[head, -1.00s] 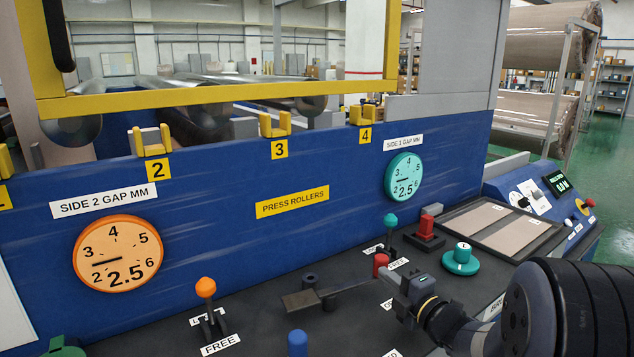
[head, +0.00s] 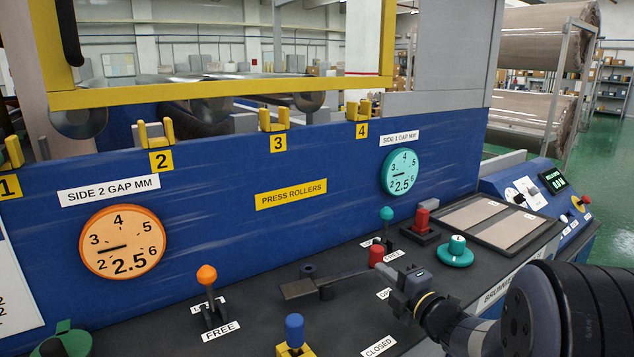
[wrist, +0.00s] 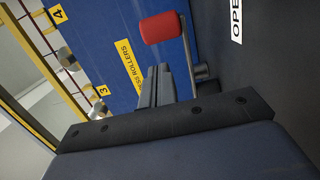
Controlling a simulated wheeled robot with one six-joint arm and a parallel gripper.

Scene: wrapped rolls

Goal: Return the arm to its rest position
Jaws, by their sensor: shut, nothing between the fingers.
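My gripper (head: 395,280) is at the lower right of the head view, over the dark console top (head: 250,318). In the wrist view its fingers (wrist: 157,87) are together with nothing between them. A red-knobbed lever (head: 376,256) stands just beyond the fingertips in the head view. The red knob also shows in the wrist view (wrist: 162,27), past the fingertips and apart from them in that picture. My arm hides part of the console's right front.
The blue panel (head: 330,230) with the orange dial (head: 123,242) and teal dial (head: 401,171) rises behind.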

